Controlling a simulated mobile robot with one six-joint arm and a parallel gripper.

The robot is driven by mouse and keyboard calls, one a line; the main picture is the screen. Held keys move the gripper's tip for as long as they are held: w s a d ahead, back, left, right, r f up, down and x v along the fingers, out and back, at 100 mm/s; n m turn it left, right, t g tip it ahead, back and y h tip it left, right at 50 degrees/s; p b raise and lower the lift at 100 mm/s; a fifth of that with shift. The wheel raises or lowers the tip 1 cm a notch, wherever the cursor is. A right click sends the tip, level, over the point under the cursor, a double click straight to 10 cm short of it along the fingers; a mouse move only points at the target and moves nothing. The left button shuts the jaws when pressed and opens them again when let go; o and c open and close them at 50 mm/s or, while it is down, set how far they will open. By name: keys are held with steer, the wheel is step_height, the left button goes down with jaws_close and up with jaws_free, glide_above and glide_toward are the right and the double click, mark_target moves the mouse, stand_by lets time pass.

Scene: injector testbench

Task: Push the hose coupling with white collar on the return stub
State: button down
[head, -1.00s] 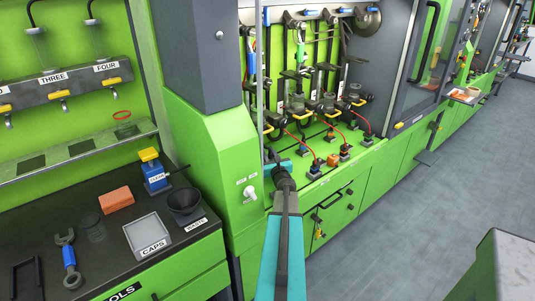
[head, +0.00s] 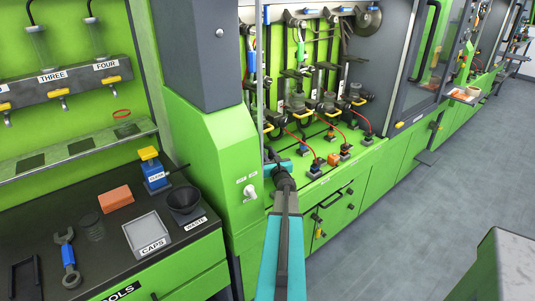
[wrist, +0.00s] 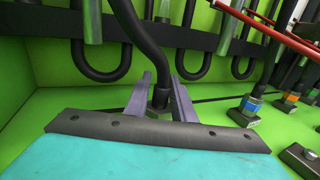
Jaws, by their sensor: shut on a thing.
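In the wrist view my gripper (wrist: 161,88) is shut, its two purple-grey fingers on either side of the lower end of a black hose (wrist: 148,45). The dark fitting (wrist: 159,103) at that end sits low between the fingers; I take it for the hose coupling. No white collar can be made out on it. The hose curves up and leaves the top of the picture. I cannot tell which part is the return stub, or whether the coupling touches it. In the head view my arm reaches into the green test bench (head: 345,165), and the fingertips are hidden or too small to see.
Black U-shaped hoses (wrist: 105,72) and grey tubes (wrist: 229,32) hang close behind my gripper. A grey column (head: 195,55) and a worktop with a CAPS tray (head: 148,232) are at left.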

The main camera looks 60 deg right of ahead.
steer(key=shift+f, duration=0.15)
stand_by(0.3)
steer(key=c, duration=1.4)
jaws_free()
steer(key=s+a+r, duration=0.5)
steer(key=s+a, duration=0.1)
steer(key=a, duration=0.3)
steer(key=shift+s+b, duration=0.3)
steer(key=shift+b, duration=0.1)
steer(key=shift+s+a+p, duration=0.3)
steer(key=shift+a+p, duration=0.15)
steer(key=shift+p, duration=0.7)
